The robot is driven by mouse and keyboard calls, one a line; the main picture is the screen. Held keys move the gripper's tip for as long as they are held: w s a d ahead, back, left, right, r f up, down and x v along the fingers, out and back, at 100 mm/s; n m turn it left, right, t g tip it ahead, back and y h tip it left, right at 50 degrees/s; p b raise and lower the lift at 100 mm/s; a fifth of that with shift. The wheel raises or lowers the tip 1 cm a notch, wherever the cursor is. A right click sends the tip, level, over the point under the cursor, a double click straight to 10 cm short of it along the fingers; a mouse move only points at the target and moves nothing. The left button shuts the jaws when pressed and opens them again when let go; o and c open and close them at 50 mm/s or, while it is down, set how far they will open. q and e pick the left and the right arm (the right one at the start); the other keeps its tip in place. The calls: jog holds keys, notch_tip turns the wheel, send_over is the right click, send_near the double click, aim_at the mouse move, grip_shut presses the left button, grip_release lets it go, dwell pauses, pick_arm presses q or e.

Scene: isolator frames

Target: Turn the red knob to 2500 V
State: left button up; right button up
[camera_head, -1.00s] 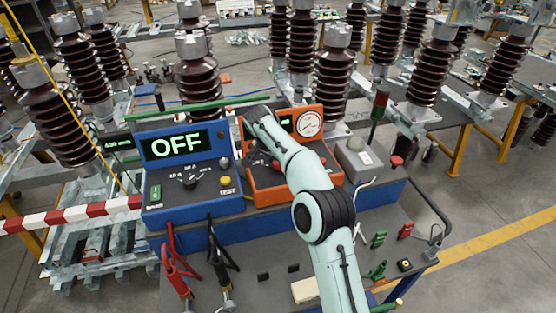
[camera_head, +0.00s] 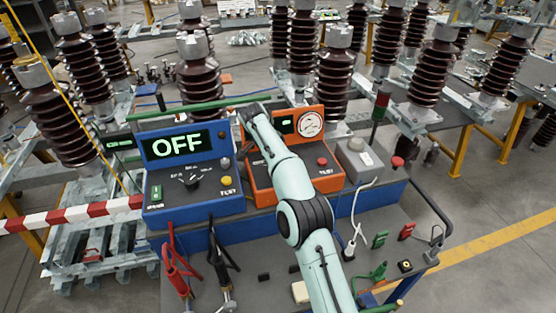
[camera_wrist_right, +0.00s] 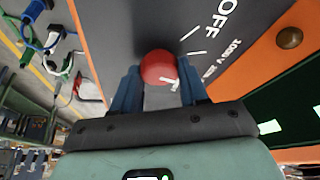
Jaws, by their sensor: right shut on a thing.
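The red knob (camera_wrist_right: 157,66) sits on the dark panel of the orange unit (camera_head: 262,190). In the right wrist view it lies between the fingers of my right gripper (camera_wrist_right: 158,82), which is shut on it. A white mark on the knob faces the lower right. Printed beside it are OFF, 1000 V and a partly hidden label starting with 25, with white ticks. My left gripper is not in view.
A blue unit (camera_head: 165,212) with a display reading OFF (camera_head: 177,145) stands left of the orange unit. A dial gauge (camera_head: 310,124) and a red button (camera_head: 322,161) are on the orange unit. Cables and clips lie on the cart (camera_head: 270,245). Brown insulators stand behind.

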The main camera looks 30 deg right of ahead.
jog(key=o, duration=1.1)
jog(key=shift+c, duration=0.2)
jog(key=shift+v, duration=2.2)
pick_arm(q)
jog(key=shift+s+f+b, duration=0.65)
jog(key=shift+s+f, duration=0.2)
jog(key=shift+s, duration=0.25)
pick_arm(e)
jog(key=shift+s+a+r, duration=0.1)
jog(key=shift+s+a, duration=0.25)
jog(key=shift+a, duration=1.65)
jog(key=shift+s+a+r, duration=0.1)
jog(key=shift+s+a, duration=0.2)
jog(key=shift+a, duration=1.75)
jog(key=shift+s+a+r, duration=0.1)
jog(key=shift+s+a, duration=0.25)
jog(key=shift+a, duration=1.65)
